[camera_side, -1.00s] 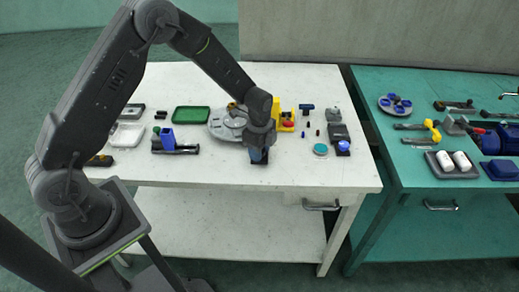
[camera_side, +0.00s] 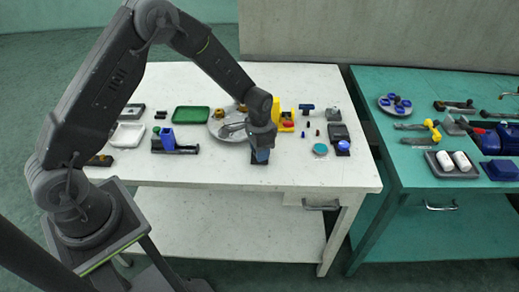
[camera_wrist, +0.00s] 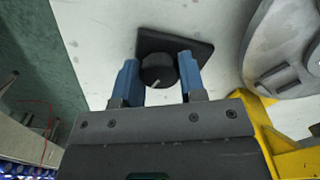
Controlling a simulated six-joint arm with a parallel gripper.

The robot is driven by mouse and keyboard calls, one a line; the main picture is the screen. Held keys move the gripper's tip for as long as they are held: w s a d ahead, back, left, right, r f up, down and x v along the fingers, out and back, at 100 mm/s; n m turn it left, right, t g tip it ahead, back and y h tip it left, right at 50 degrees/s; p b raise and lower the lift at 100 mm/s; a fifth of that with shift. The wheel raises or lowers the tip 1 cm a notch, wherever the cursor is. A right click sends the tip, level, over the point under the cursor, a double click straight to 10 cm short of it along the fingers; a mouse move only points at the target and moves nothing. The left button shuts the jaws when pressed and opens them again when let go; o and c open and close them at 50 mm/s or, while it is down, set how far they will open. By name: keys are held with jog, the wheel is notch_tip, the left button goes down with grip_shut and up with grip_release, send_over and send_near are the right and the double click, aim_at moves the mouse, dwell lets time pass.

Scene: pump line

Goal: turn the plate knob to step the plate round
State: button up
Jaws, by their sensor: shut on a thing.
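The plate knob (camera_wrist: 156,70) is a round black knob with a white pointer line. It sits on a dark square base (camera_wrist: 196,48). My gripper (camera_wrist: 159,78) is shut on it, with one blue finger on each side. In the side view my gripper (camera_side: 260,156) points down near the front edge of the white table, and its fingers hide the knob. The round grey plate (camera_side: 217,126) lies behind my gripper, partly hidden by my wrist. Part of the plate shows at upper right in the wrist view (camera_wrist: 268,42).
A yellow part (camera_side: 286,122) stands close to the right of my wrist. A blue block on a black holder (camera_side: 178,149) and a green tray (camera_side: 191,115) lie to the left. A teal disc (camera_side: 320,149) lies to the right. The tabletop in front is clear.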

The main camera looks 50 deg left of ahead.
jog(key=shift+n, duration=2)
jog(key=o, duration=0.9)
jog(key=shift+r, duration=0.1)
notch_tip(320, 180, up, 14)
